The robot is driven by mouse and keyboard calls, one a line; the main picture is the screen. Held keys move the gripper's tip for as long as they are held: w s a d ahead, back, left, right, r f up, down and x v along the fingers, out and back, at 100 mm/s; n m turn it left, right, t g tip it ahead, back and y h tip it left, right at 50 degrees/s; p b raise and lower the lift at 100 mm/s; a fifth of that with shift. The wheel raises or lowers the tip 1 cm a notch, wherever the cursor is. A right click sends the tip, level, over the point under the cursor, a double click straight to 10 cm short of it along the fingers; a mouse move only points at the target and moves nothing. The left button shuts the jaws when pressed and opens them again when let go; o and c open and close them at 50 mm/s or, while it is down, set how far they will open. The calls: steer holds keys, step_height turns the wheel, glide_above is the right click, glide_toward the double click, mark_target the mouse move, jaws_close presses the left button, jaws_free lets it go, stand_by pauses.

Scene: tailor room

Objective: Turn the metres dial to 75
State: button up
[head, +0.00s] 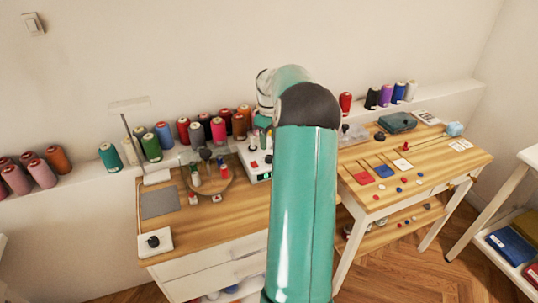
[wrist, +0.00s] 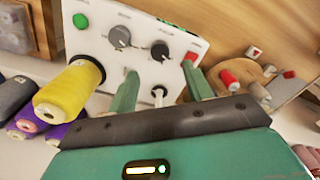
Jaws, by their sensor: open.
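A white control panel (wrist: 146,72) fills the upper middle of the wrist view. It has a grey knob (wrist: 120,37) and a black knob (wrist: 160,50). A green button (wrist: 81,21) and a red button (wrist: 192,57) sit at its sides. The labels are too small to read, so I cannot tell which knob is the metres dial or its setting. My gripper (wrist: 160,70) is open, its two green fingers pointing at the panel below the knobs, with nothing gripped. In the head view the white machine (head: 249,163) is partly hidden behind my arm, and my gripper is hidden.
A yellow spool (wrist: 68,92) stands close left of my left finger. A small metal peg (wrist: 158,94) shows between the fingers. Red spools (wrist: 229,79) and a round wooden board (wrist: 252,75) lie to the right. A wooden side table (head: 400,165) stands right of my arm.

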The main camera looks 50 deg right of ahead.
mark_target(269, 157)
step_height(269, 157, down, 7)
steer(key=shift+f, duration=0.2)
steer(key=c, duration=1)
